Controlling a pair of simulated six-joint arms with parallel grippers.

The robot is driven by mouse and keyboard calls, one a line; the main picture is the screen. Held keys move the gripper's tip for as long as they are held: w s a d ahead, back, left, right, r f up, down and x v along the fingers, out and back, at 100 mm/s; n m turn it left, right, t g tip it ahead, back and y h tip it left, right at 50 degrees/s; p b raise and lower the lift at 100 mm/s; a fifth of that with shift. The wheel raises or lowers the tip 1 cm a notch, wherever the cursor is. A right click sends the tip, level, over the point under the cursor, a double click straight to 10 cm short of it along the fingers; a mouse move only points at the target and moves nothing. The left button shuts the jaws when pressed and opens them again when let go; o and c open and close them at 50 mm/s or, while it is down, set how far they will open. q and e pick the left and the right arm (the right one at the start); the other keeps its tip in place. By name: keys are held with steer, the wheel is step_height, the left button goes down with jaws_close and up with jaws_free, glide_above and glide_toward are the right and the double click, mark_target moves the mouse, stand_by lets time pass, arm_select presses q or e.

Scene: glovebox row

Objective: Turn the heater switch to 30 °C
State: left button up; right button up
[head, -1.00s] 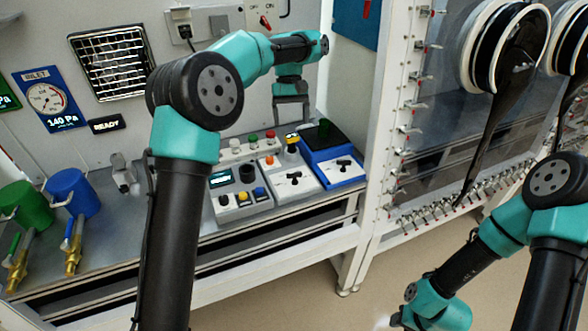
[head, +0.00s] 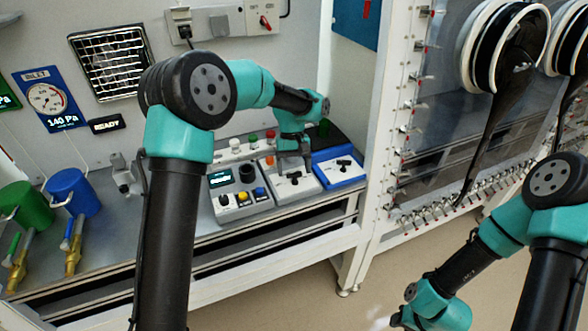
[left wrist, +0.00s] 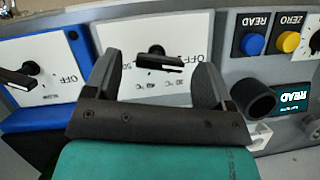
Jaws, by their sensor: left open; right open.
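The heater switch (left wrist: 160,62) is a black bar knob on a white panel marked OFF, 30 and °C in the left wrist view. It also shows in the head view (head: 295,177) on the middle box of the bench row. My left gripper (left wrist: 160,75) is open, with one dark finger on each side of the knob. Contact with the knob cannot be told. In the head view my left gripper (head: 295,158) points down over this box. My right arm hangs at the lower right of the head view, and its fingers are not visible.
A blue-framed box (head: 340,170) with a similar black knob stands right of the heater box. A grey box (head: 240,193) with a display and coloured buttons stands left. A black cylinder (left wrist: 253,97) stands close to the gripper in the left wrist view.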

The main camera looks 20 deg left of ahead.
arm_select(q)
steer(key=shift+s+f, duration=0.15)
steer(key=shift+f, duration=0.15)
steer(key=shift+c, duration=0.4)
steer(key=c, duration=0.9)
steer(key=shift+o, duration=0.2)
steer(key=m+y, duration=0.2)
steer(key=m, duration=0.3)
steer(key=shift+d, duration=0.15)
steer(key=o, duration=0.9)
steer(key=shift+g, duration=0.3)
